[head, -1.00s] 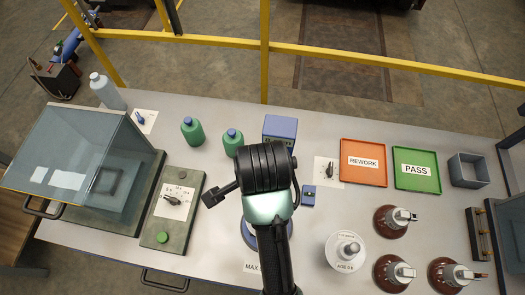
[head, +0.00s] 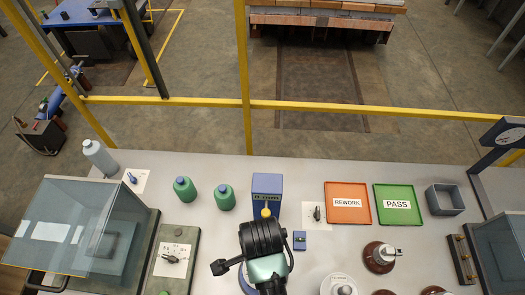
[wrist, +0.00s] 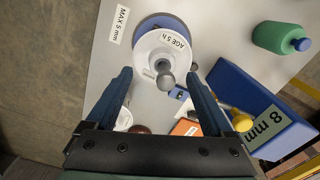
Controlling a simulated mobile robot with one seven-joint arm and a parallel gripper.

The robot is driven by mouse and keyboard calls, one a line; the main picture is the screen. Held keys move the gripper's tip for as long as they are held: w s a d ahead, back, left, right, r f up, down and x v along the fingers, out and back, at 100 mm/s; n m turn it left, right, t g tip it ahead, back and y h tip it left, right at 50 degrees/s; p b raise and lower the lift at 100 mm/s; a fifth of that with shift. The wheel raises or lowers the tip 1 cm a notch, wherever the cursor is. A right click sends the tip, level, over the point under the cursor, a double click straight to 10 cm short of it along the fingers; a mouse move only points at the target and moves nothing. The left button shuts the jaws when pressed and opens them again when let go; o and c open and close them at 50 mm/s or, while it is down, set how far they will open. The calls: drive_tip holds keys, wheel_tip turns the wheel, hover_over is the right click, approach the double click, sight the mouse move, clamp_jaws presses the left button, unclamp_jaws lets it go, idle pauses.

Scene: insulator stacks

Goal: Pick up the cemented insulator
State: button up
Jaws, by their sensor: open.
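In the wrist view a white disc-shaped insulator (wrist: 150,52) labelled "AGE 5 h" sits on a round blue base (wrist: 165,20), with a grey metal pin (wrist: 165,80) at its centre. My gripper (wrist: 160,73) is open and empty, its two blue fingers pointing towards it with the pin between their tips in the picture. I cannot tell the remaining height. In the head view my arm hides most of this base (head: 244,282). Another white labelled insulator (head: 327,287) is cut off at the bottom edge. A brown insulator (head: 378,264) with a metal cap stands right of it.
A blue "8 mm" block (head: 267,183) with a yellow knob (head: 266,212) stands close to my arm. Two green bottles (head: 184,190) are to its left. The orange REWORK tray (head: 347,187) and green PASS tray (head: 399,188) lie right, beside a grey open box (head: 444,200).

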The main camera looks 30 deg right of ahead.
drive_tip(key=shift+w+d+f+p, duration=0.15)
drive_tip(key=shift+f+p, duration=0.2)
drive_tip(key=shift+f, duration=0.95)
drive_tip(key=shift+d+f+p, duration=0.1)
drive_tip(key=shift+f+p, duration=0.25)
drive_tip(key=shift+f, duration=0.95)
clamp_jaws()
drive_tip(key=shift+w+r, duration=0.1)
drive_tip(key=shift+r, duration=0.05)
